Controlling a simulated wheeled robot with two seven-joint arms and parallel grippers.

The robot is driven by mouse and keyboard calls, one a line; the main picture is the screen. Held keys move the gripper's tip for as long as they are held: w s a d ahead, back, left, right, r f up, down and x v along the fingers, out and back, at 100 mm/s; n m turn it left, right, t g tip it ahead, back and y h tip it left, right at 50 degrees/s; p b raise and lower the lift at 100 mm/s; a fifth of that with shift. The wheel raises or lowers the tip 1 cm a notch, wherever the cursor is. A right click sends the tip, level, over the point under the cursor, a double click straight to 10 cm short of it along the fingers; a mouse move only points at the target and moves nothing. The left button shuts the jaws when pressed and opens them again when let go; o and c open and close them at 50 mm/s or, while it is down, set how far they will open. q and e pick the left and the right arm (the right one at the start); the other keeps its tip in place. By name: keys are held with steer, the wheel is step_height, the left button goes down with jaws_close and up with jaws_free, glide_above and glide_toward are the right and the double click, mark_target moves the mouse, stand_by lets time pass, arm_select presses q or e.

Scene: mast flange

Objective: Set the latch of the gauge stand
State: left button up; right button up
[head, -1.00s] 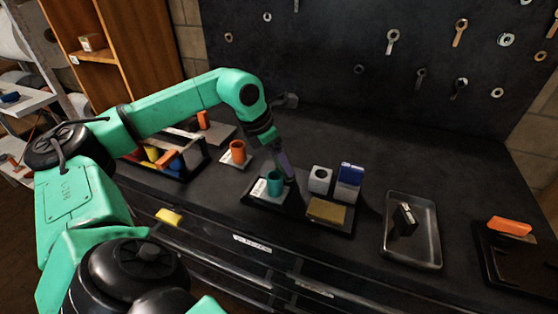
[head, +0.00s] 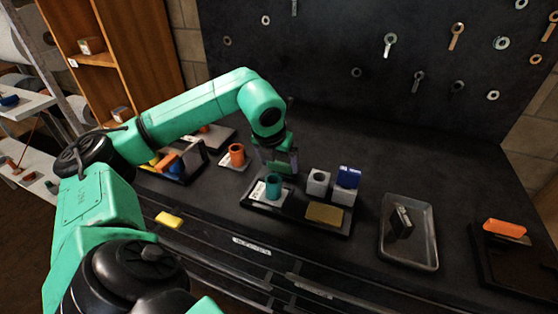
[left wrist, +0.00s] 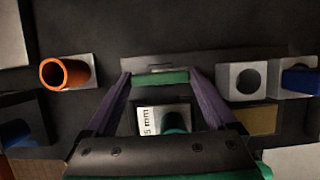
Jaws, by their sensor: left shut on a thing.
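The stand is a black base (head: 290,216) on the bench. It carries a teal cylinder (head: 273,186) on a white plate marked "5 mm", a grey block with a round hole (head: 318,182), a blue block (head: 348,176) and a brass-coloured plate (head: 325,214). My left gripper (head: 280,163) points down just behind the teal cylinder. Its fingers are shut on a green bar (left wrist: 160,78), which lies across between the fingertips in the left wrist view. A grey slotted plate (left wrist: 165,65) shows behind the bar. Whether the bar is the latch, I cannot tell. My right gripper is out of view.
An orange cylinder (head: 237,155) stands left of the stand, and a bin of coloured pieces (head: 190,166) is farther left. A metal tray (head: 420,254) holding a dark block (head: 402,221) is to the right. A yellow piece (head: 169,219) lies near the front edge.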

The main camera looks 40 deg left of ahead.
arm_select(q)
steer(key=shift+r, duration=0.1)
stand_by(0.3)
steer(key=o, duration=1.1)
steer(key=shift+c, duration=0.2)
steer(key=p+v, duration=0.1)
steer(key=v, duration=1.3)
steer(key=shift+r, duration=0.2)
steer(key=shift+s, duration=0.1)
